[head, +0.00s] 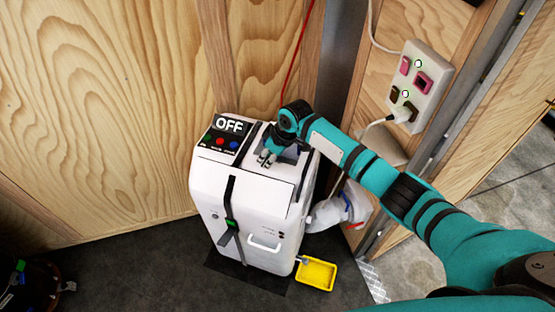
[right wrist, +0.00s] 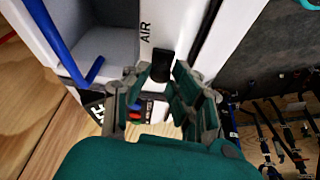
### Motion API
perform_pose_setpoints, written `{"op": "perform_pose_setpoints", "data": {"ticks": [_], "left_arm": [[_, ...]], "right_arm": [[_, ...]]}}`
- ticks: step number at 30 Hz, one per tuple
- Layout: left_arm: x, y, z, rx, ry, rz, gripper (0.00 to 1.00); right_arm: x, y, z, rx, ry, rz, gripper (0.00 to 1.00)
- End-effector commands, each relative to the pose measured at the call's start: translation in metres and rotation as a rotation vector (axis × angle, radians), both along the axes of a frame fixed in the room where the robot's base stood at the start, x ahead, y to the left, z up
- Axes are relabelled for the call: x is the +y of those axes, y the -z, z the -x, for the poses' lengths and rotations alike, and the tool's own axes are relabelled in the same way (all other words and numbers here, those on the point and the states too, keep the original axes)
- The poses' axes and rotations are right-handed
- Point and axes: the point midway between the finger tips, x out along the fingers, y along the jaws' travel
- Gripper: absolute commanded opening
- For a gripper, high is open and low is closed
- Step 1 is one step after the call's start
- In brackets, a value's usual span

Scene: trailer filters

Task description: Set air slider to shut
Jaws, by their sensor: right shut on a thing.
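The white machine (head: 222,185) stands on the floor against the wooden wall, its display (head: 229,125) reading OFF. My right gripper (head: 266,159) is at its top, where the arm hides most of the slider. In the right wrist view, the black air slider knob (right wrist: 162,66) sits on a white strip labelled AIR (right wrist: 146,32). The fingertips of my right gripper (right wrist: 162,72) are on both sides of the knob, shut on it. My left gripper is in neither view.
A socket panel (head: 430,72) with plugs is on the wooden wall at right. A yellow tray (head: 317,273) lies on the floor at the machine's front right. A white bag-like item (head: 340,207) is beside the machine. A blue rod (right wrist: 58,40) is left of the strip.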

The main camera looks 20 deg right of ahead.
Motion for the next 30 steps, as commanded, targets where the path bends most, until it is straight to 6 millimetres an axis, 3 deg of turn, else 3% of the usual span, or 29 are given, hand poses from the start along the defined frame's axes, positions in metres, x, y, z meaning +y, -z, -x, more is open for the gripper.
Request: {"op": "perform_pose_setpoints", "data": {"ticks": [6, 7, 12, 23, 30], "left_arm": [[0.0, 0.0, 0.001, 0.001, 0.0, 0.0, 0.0], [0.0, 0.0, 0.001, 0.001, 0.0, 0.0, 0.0], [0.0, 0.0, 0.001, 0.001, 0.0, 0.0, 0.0], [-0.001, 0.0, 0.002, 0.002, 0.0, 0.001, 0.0], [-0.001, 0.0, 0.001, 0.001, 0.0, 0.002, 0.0]], "right_arm": [[0.004, -0.003, -0.001, -0.007, -0.003, -0.01, 0.0], [0.004, -0.003, -0.001, -0.008, -0.003, -0.01, 0.24], [0.004, -0.002, -0.001, -0.007, -0.003, -0.009, 0.46], [0.0, -0.008, 0.001, -0.006, -0.001, -0.007, 0.46], [-0.012, -0.05, 0.012, -0.009, -0.002, -0.007, 0.46]]}}
